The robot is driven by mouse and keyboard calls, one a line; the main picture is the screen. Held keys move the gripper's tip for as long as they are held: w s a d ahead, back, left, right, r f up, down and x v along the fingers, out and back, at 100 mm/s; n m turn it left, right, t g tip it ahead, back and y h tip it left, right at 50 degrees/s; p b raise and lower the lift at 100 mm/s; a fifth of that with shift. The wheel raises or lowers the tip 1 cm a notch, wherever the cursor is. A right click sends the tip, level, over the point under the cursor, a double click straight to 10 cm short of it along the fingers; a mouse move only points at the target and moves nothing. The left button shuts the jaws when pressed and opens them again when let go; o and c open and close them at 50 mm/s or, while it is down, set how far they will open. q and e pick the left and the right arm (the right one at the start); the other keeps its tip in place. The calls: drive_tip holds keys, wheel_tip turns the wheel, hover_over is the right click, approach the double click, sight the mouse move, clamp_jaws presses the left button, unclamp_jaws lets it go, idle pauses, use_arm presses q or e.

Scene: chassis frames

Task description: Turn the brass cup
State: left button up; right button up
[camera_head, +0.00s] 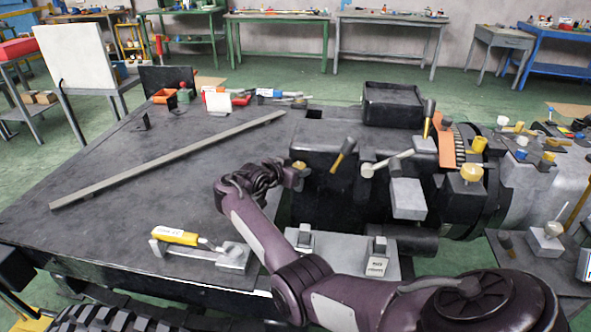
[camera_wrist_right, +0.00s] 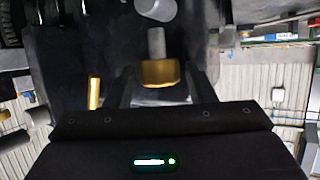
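The brass cup (camera_head: 299,166) is a small gold-coloured round piece on the left side of the dark machine block. In the right wrist view the brass cup (camera_wrist_right: 162,74) sits on a short grey stem. My right gripper (camera_head: 284,176) is at the brass cup, and its fingers partly hide it in the head view. In the wrist view the dark fingers (camera_wrist_right: 160,88) stand on either side of the cup, with a visible gap on each side. My left gripper is not in view.
The dark machine block (camera_head: 330,205) fills the space right of the gripper. A brass-coloured handle (camera_head: 343,155) and a grey lever (camera_head: 388,162) stick up beyond it. A yellow-handled clamp (camera_head: 175,236) lies at the bench's front. A long bar (camera_head: 170,160) crosses the otherwise mostly clear bench.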

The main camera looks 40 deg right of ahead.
drive_tip(key=shift+o, duration=0.7)
